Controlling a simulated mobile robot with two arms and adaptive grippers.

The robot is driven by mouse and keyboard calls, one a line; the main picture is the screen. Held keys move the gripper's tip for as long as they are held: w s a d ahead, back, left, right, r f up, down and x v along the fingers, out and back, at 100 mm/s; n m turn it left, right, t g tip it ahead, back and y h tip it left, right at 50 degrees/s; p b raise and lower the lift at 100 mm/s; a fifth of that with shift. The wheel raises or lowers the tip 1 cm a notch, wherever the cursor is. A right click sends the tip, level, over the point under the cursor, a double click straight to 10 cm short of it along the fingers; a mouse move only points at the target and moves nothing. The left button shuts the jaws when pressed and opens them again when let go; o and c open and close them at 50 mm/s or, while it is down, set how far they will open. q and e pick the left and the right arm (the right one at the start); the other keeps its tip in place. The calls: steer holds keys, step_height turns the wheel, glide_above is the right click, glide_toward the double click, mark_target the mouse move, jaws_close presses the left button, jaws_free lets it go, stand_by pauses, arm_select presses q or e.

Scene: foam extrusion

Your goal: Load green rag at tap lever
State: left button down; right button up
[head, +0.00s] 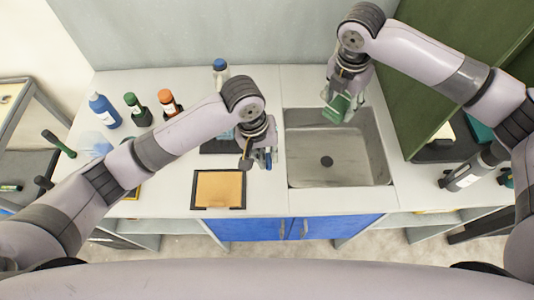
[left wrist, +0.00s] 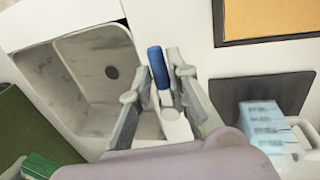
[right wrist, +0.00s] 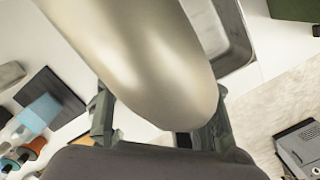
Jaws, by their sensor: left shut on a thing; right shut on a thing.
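My right gripper (head: 338,103) is shut at the back edge of the sink, with the green rag (head: 341,106) at its fingers. The green rag also shows at the lower left of the left wrist view (left wrist: 38,167). In the right wrist view a large smooth beige shape covers the space between the fingers (right wrist: 160,125) and hides what they hold. I cannot make out the tap lever. My left gripper (head: 262,158) is shut on a small blue-and-white object (left wrist: 158,68), held above the counter left of the sink.
The metal sink (head: 300,172) is empty. A cork board (head: 219,188) in a black frame lies on the counter. Blue (head: 104,110), green-capped (head: 138,110) and orange-capped (head: 170,103) bottles stand at back left. A green cabinet panel (head: 425,75) stands at right, near a grey cylinder (head: 468,173).

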arm_select(q)
steer(key=shift+w+a+m, duration=0.15)
steer(key=shift+a+m, duration=0.55)
steer(key=shift+m, duration=0.7)
steer(key=c, duration=1.5)
jaws_free()
steer(key=shift+r, duration=0.15)
steer(key=r, duration=0.4)
steer(key=a+r, duration=0.1)
steer(key=r, duration=0.2)
steer(key=a+r, duration=0.1)
steer(key=r, duration=0.3)
steer(key=shift+w+a+r, duration=0.15)
steer(key=shift+w+r, duration=0.05)
steer(key=shift+r, duration=0.1)
